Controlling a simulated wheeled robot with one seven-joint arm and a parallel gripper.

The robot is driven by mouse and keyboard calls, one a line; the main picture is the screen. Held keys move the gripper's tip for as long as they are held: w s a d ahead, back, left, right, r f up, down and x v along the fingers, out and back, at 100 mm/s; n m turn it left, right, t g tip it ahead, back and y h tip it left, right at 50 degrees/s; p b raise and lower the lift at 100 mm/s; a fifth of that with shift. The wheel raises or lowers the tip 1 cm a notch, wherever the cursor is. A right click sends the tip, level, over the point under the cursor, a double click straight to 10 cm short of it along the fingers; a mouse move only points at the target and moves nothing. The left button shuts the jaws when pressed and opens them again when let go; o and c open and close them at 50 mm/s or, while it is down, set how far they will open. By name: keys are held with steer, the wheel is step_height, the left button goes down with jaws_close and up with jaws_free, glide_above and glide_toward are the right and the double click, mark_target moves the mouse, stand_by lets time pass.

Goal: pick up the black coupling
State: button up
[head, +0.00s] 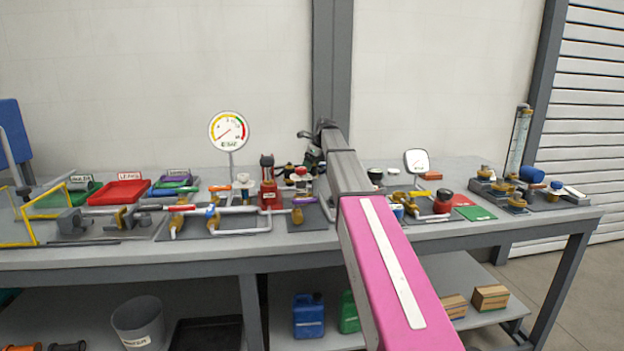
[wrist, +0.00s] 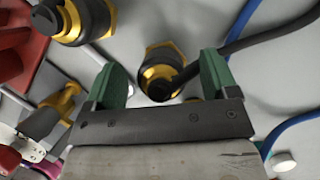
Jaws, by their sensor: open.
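In the wrist view, a black coupling with a brass hex collar (wrist: 160,72) lies between and just beyond my gripper's two green fingers. A dark hose seems to meet it and runs off to the upper right. My gripper (wrist: 163,66) is open, with nothing held; whether a finger touches the coupling I cannot tell. A second black and brass fitting (wrist: 82,18) shows at the upper left, outside the fingers. In the head view, my arm reaches over the bench and hides most of this spot, so I cannot single out the coupling there.
A red pump-like body (head: 269,188) stands left of my arm on the grey bench (head: 130,257). Blue hose (wrist: 238,22) and a brass valve (wrist: 62,98) lie close around the gripper. A dial gauge (head: 229,131) stands behind. Red and green trays are at the left.

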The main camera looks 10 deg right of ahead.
steer(key=shift+w+a+f, duration=0.1)
steer(key=shift+a+f, duration=0.1)
steer(key=shift+f, duration=0.3)
steer(key=c, duration=1.1)
step_height(320, 180, up, 10)
steer(key=shift+r, duration=0.1)
